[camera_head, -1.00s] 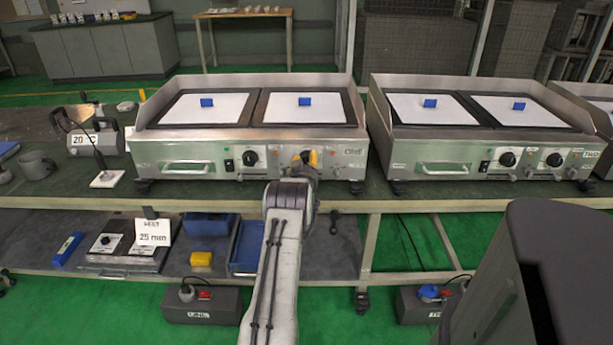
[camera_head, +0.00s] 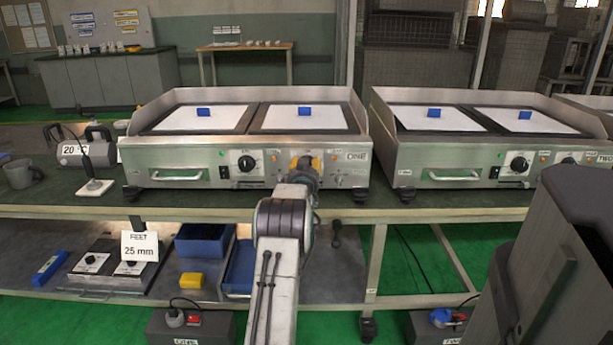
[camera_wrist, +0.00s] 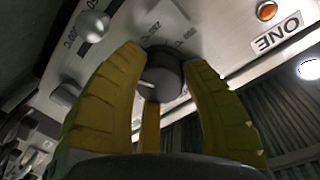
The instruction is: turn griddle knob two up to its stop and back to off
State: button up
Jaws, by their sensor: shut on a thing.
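The steel griddle labelled ONE (camera_head: 160,163) stands on the bench and has two dark knobs on its front panel. Its left knob (camera_head: 246,163) is free. My gripper (camera_head: 305,162) is at its right knob, which is mostly hidden in the head view. In the wrist view my yellow fingers (camera_wrist: 165,68) lie on both sides of that dark round knob (camera_wrist: 163,72) and are shut on it. A pale mark shows on the knob's side towards the left finger. An orange lamp (camera_wrist: 267,11) beside the ONE label looks lit.
A second griddle labelled TWO (camera_head: 440,177) stands to the right, with its own knobs (camera_head: 520,164). White sheets with blue blocks lie on both griddles' plates. A 20 °C instrument (camera_head: 72,155) and a mug (camera_head: 20,173) stand left. The lower shelf holds blue bins (camera_head: 205,240).

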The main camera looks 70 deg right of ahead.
jog(key=shift+w+f+m+b, duration=0.15)
jog(key=shift+m+b, duration=0.85)
jog(key=shift+b, duration=0.7)
jog(key=shift+r+m+b, duration=0.2)
jog(key=shift+m+b, duration=0.15)
jog(key=shift+m, duration=0.05)
jog(key=o, duration=1.2)
jog(key=shift+w, duration=0.1)
jog(key=shift+a, duration=0.15)
jog(key=shift+v, duration=5.85)
jog(key=shift+r, duration=0.1)
